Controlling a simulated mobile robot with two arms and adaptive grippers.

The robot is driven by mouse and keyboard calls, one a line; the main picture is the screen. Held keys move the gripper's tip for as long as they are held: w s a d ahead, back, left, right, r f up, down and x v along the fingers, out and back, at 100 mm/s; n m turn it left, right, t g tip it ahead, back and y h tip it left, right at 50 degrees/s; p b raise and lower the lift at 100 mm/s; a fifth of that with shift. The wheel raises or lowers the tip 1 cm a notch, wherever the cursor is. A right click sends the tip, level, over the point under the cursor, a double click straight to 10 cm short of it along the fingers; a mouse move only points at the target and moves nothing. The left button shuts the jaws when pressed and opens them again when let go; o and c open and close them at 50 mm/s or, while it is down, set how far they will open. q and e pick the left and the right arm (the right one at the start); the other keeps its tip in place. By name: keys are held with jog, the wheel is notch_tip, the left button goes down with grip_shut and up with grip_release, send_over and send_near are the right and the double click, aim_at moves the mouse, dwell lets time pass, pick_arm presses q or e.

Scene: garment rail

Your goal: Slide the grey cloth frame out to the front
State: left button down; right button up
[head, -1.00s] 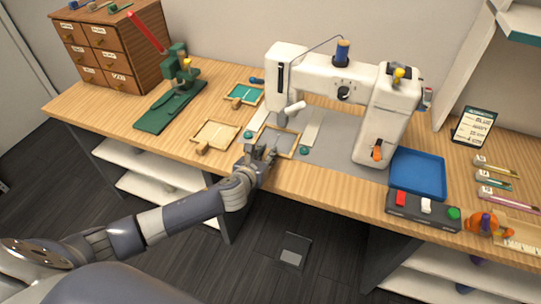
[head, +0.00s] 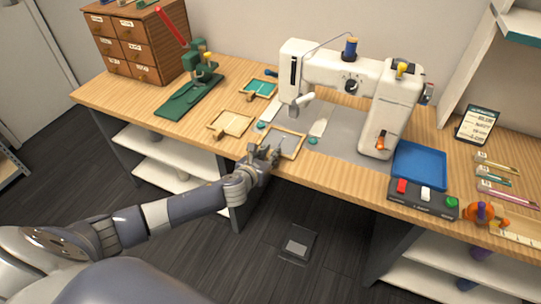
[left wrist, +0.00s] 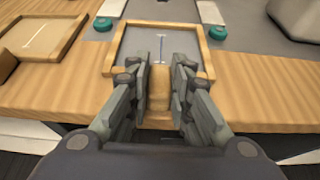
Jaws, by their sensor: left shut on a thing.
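The grey cloth frame (head: 289,154) is a light wooden square frame with grey cloth and a short wooden handle. It lies flat in front of the sewing machine (head: 392,100), partly past the two teal knobs (head: 313,141) toward the table's front edge. In the left wrist view the frame (left wrist: 120,47) shows a blue stitched line, and its handle (left wrist: 159,88) points toward me. My left gripper (head: 264,153) is shut on this handle; its fingers (left wrist: 160,92) stand on both sides of it. My right gripper is not in view.
A beige cloth frame (head: 213,130) lies to the left, and a green cloth frame (head: 247,92) lies behind it. A blue tray (head: 420,168) and a button box (head: 423,200) stand to the right. The wooden table's front edge (head: 345,190) is close to my gripper.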

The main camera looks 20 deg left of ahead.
pick_arm(q)
jog(key=c, duration=1.4)
grip_release()
jog(key=shift+o, duration=0.2)
jog(key=v, duration=1.2)
jog(key=shift+a, duration=0.1)
